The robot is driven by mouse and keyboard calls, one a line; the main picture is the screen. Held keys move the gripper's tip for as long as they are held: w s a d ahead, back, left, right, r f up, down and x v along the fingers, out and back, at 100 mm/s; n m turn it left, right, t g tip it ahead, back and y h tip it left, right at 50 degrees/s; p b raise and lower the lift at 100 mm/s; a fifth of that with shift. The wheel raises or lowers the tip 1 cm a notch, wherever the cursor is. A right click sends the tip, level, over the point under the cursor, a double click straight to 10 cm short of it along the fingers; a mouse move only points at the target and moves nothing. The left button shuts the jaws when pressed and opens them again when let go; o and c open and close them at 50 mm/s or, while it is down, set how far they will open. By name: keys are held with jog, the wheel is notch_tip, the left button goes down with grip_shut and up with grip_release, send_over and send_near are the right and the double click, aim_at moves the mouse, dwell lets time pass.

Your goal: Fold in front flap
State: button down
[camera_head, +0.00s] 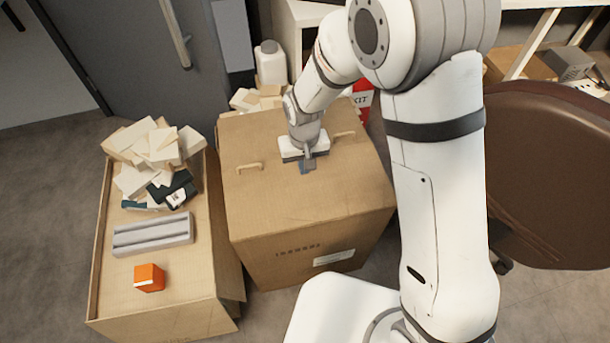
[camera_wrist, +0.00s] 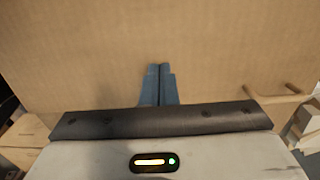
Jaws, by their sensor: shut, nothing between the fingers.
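A brown cardboard carton (camera_head: 270,215) stands in the middle of the head view, with dark print and a white label on its front side. Its top looks flat and covered, with a small tan handle (camera_head: 250,167) at the left and another tan handle (camera_head: 343,134) at the right. I cannot make out a separate front flap. My gripper (camera_head: 307,168) points down over the middle of the top, its blue fingers shut and empty. In the wrist view the fingers (camera_wrist: 161,72) are together against plain cardboard (camera_wrist: 80,50); I cannot tell whether they touch it.
A second, open carton (camera_head: 110,290) at the left holds pale blocks (camera_head: 150,150), a grey ribbed piece (camera_head: 153,234) and an orange box (camera_head: 150,277). A brown chair (camera_head: 555,170) stands at the right. A white jug (camera_head: 271,62) stands behind the middle carton.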

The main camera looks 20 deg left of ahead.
notch_tip(320, 180, up, 11)
jog(key=p, duration=0.8)
jog(key=d+r+m+t+p, duration=0.1)
jog(key=d+r+m+p, duration=0.4)
jog(key=d+r, duration=1.3)
jog(key=s+d+r+m+t+p, duration=0.1)
jog(key=s+d+r+p, duration=0.6)
jog(key=s+d+r, duration=0.3)
notch_tip(320, 180, up, 3)
jog(key=d, duration=0.3)
jog(key=shift+s+f+t, duration=0.2)
jog(key=shift+s+t, duration=0.05)
jog(key=shift+t, duration=0.05)
